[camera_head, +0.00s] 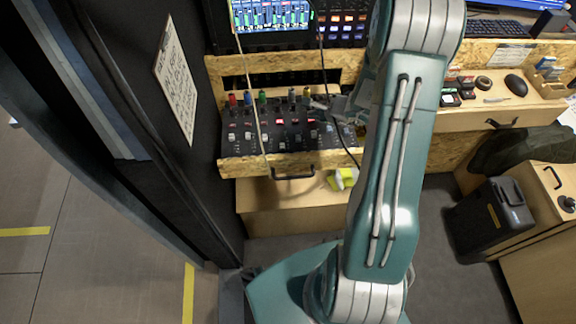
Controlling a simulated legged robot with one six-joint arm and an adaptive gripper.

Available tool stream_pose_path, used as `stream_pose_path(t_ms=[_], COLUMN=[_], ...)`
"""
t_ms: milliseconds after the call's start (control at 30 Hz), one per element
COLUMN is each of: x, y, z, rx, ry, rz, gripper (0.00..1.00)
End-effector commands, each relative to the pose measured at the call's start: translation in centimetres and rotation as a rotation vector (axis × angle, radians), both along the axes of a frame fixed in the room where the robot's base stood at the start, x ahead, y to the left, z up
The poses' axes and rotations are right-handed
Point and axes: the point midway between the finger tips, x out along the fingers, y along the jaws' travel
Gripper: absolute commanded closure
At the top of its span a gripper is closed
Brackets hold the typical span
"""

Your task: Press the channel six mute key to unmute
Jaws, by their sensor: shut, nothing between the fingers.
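The black mixer panel (243,142) sits in a wooden pull-out tray (240,165) below the screen. It carries rows of small knobs and keys, with coloured knobs along its back. The channel labels are too small to read, so I cannot tell which key is channel six. My gripper (321,104) is shut and empty over the back right part of the panel. I cannot tell whether the fingertips touch anything.
Cables (251,92) hang in front of the panel. A screen (272,15) and a lit button panel (342,24) stand behind. A dark wall with a paper sign (176,80) is close on the left. A black case (490,220) stands at right.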

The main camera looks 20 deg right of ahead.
Motion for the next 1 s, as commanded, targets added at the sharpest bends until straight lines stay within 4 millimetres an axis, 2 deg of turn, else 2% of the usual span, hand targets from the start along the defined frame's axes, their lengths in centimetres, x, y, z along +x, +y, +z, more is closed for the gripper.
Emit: stream_pose_path(t_ms=[367,667,1000], x=[0.0,0.0,0.0], y=[0.0,0.0,0.0], z=[-0.2,1.1,1.4], rx=[0.0,-0.001,0.0], ry=[0.0,-0.001,0.0], rz=[0.0,0.0,0.0], gripper=[1.0,1.0,1.0])
